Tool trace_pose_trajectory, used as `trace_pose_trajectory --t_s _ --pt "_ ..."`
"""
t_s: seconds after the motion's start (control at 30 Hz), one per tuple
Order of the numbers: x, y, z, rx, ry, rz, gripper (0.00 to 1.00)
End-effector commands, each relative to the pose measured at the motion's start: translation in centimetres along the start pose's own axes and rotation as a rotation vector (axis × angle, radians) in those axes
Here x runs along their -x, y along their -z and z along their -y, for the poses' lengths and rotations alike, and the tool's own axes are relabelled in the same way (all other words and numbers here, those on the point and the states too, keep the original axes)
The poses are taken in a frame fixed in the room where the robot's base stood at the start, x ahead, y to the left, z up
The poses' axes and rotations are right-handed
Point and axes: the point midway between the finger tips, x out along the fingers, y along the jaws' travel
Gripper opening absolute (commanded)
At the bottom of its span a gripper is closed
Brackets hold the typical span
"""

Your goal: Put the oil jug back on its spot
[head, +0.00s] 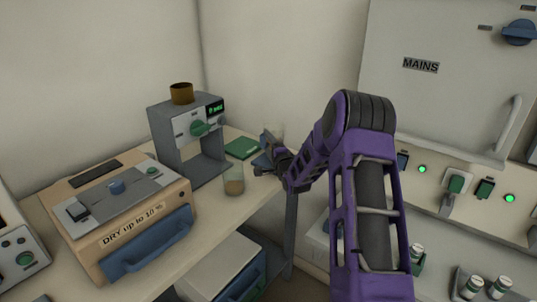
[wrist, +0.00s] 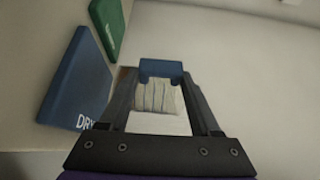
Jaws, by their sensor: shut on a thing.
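My gripper (head: 270,150) is over the far end of the bench, near the back corner. It is shut on a pale thing with a ribbed side and a blue part, which shows between the fingers in the wrist view (wrist: 156,96).
A clear glass with brownish contents (head: 234,182) stands on the bench (head: 215,215) near my gripper. A grey instrument (head: 168,135) with a brown cup (head: 181,93) on top stands behind. A tan box (head: 115,205) is at left. The MAINS cabinet (head: 440,110) rises at right.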

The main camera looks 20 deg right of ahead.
Motion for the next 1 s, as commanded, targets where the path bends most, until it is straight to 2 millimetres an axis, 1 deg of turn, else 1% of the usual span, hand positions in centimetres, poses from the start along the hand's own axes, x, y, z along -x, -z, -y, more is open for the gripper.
trace_pose_trajectory --t_s 0.1,0.2,0.47,0.6,0.63,0.77,0.8,1.0 --pt "0.0 0.0 -1.8 0.000 -0.003 0.000 0.00" --pt "0.0 0.0 -3.2 -0.001 -0.003 0.000 0.00" --pt "0.0 0.0 -3.3 0.000 0.000 0.000 0.00" --pt "0.0 0.0 -3.7 -0.001 0.000 -0.001 0.00" --pt "0.0 0.0 -3.7 -0.001 -0.001 -0.001 0.68" --pt "0.1 0.0 -3.7 -0.001 -0.002 -0.001 0.91" --pt "0.1 0.0 -3.7 0.000 -0.002 -0.001 0.94" --pt "0.1 0.0 -3.7 0.000 -0.002 0.000 0.94"
